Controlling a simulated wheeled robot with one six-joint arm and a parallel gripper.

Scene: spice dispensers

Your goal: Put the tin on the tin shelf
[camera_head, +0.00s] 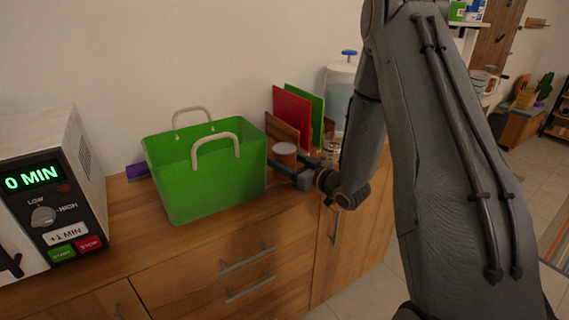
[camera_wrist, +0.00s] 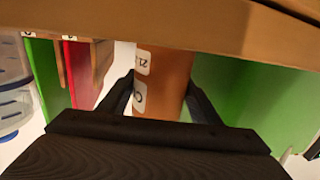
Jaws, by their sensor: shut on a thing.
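The tin, an orange-brown cylinder with a pale lid (camera_head: 285,149), is upright just right of the green basket, by the wooden counter. In the wrist view the tin (camera_wrist: 172,70) shows white labels on its side and sits between my two fingers. My gripper (camera_head: 283,167) is shut on the tin; it also shows in the wrist view (camera_wrist: 160,88). The tin's lower end meets the wooden surface in the wrist view; I cannot tell whether it bears on it. I cannot make out which shelf is the tin shelf.
A green basket (camera_head: 205,180) with pale handles stands close left of the tin. Red (camera_head: 292,119) and green boards stand behind, with a clear dispenser (camera_head: 341,88) beside them. A microwave (camera_head: 50,195) is at far left. The counter's front strip (camera_head: 225,232) is bare.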

